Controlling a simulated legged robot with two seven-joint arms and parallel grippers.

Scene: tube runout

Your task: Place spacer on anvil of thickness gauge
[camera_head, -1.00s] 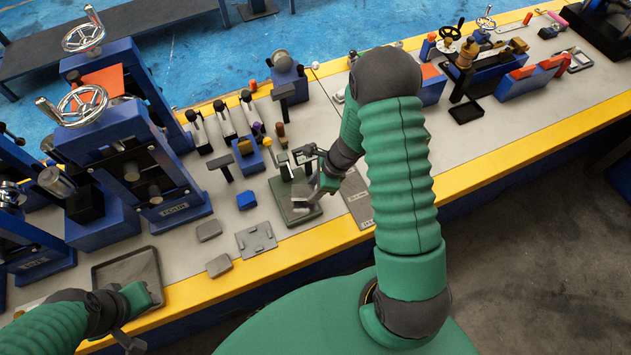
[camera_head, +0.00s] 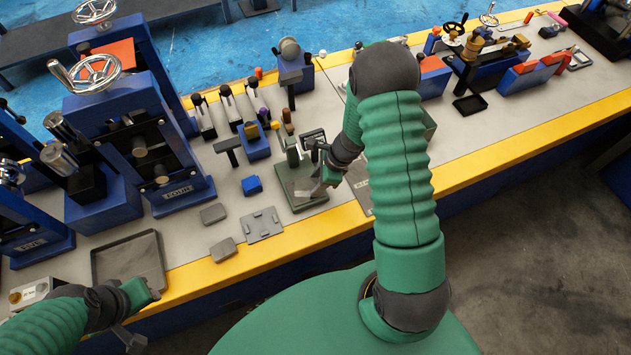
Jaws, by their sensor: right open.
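The thickness gauge is a green stand (camera_head: 289,187) with a dark dial head, near the middle of the bench. My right gripper (camera_head: 316,187) is open, low over the front right part of the gauge base, beside its column. A small light-grey piece shows near its fingers; I cannot tell whether it is the spacer, the anvil or a finger. The anvil is not clearly visible behind the hand. My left gripper (camera_head: 134,338) hangs at the bottom left, off the bench's front edge; its jaws are too unclear to read.
Two grey blocks (camera_head: 213,214) and a flat grey plate (camera_head: 260,225) lie left of the gauge. A blue block (camera_head: 252,185) lies behind the plate. A dark tray (camera_head: 128,262) sits near the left arm. Blue machines (camera_head: 150,160) with handwheels crowd the left.

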